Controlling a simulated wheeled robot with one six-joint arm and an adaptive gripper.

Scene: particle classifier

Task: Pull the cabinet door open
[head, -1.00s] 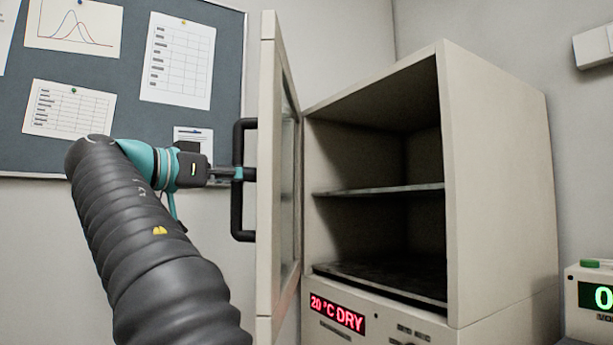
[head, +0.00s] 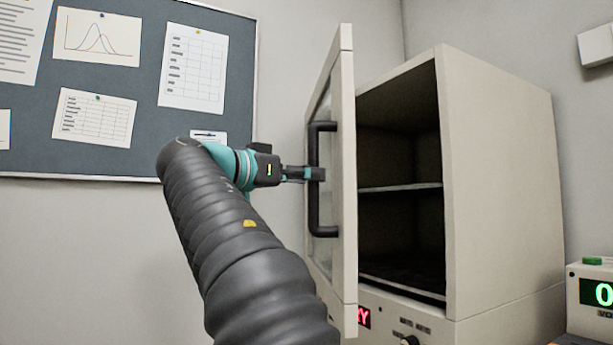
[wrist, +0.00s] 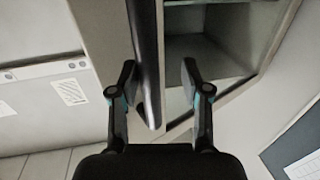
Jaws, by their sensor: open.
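The cabinet door (head: 348,200) is a pale frame with a glass pane, standing ajar at the left of the cabinet (head: 500,180). Its outer face is turned to the left in the head view. A dark, upright bar handle (head: 315,215) is on that face. My gripper (head: 318,174) is at the middle of the handle. In the wrist view, my gripper (wrist: 156,72) is open, with the dark handle (wrist: 147,55) between its two fingers, nearer the left one. Contact with the fingers cannot be told.
The cabinet interior shows a shelf (head: 400,188) and is partly hidden by the door. A red display (head: 363,317) is mostly covered by the door. A device with a green readout (head: 597,292) stands at the right. A notice board (head: 150,165) hangs behind my arm.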

